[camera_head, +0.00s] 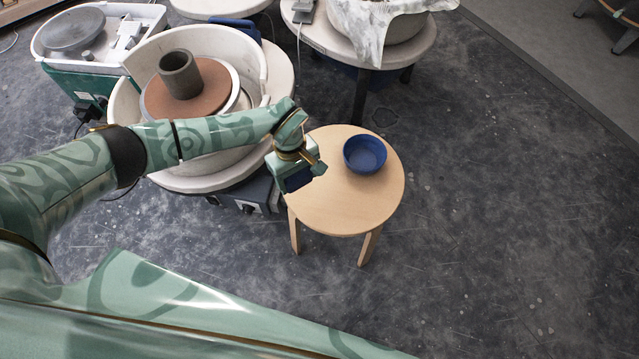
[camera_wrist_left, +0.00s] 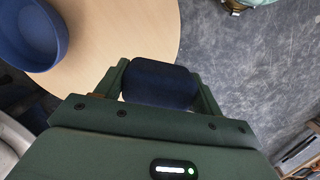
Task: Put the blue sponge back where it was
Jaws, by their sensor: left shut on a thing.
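The blue sponge (camera_wrist_left: 160,82) is dark blue and sits between the two fingers of my left gripper (camera_wrist_left: 158,85) in the left wrist view. My left gripper is shut on it. In the head view the sponge (camera_head: 298,180) shows at the end of my left gripper (camera_head: 302,176), over the left edge of the round wooden stool (camera_head: 335,205). I cannot tell its exact height above the stool top. My right gripper is not in view.
A blue bowl (camera_head: 365,154) stands on the stool, right of the gripper. A pottery wheel (camera_head: 262,75) with a grey clay cylinder (camera_head: 180,74) is close behind my left arm. Another wheel (camera_head: 345,40) stands farther back. The stool's front and right are bare.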

